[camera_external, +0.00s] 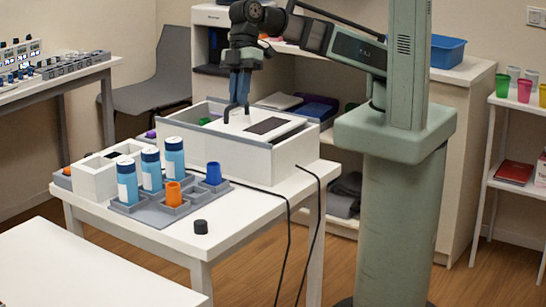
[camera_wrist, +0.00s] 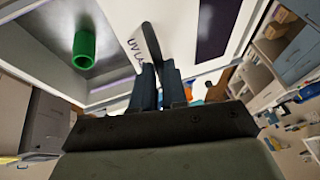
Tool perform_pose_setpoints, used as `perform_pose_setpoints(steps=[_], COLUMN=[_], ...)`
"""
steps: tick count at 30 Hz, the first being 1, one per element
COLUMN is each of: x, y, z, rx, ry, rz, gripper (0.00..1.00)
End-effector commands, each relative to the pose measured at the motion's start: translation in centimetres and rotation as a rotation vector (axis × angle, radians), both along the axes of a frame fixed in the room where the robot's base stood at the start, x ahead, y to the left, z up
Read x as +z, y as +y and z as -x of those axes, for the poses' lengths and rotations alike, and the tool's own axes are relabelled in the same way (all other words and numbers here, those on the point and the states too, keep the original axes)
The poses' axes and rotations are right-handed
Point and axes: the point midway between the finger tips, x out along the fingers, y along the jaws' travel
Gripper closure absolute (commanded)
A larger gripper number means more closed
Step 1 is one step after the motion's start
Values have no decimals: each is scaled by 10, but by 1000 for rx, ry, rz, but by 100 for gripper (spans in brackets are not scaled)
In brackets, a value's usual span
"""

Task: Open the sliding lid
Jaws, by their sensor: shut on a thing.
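A white box (camera_external: 262,165) with a grey rim stands on the white table. Its white sliding lid (camera_external: 236,124), with a dark panel, covers the right part of the box; the left part is uncovered. In the wrist view, the lid (camera_wrist: 128,22) carries printed lettering, and a dark handle (camera_wrist: 151,38) stands on it. My gripper (camera_external: 237,108) points down over the lid and is shut on the handle; the fingers (camera_wrist: 157,78) partly hide the grip. A green cylinder (camera_wrist: 84,48) lies in view inside the uncovered part; it also shows in the external view (camera_external: 204,121).
In front of the box, a grey rack (camera_external: 150,214) holds several blue-capped bottles (camera_external: 151,170), an orange cup (camera_external: 173,194) and a blue cup (camera_external: 213,174). A black cap (camera_external: 201,227) lies near the table's front edge. Black cables hang over the right edge.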

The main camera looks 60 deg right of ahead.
Motion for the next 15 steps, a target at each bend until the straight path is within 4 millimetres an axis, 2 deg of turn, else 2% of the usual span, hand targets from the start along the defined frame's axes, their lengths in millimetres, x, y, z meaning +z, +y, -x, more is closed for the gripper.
perform_pose_setpoints(steps=[5, 6, 14, 15], x=[1, 1, 0, 0], y=[1, 1, 0, 0], z=[-1, -1, -1, -1], rx=[-1, -1, 0, 0], ry=[0, 0, 0, 0], rz=[-3, -3, -1, -1], gripper=[100, 87, 62, 62])
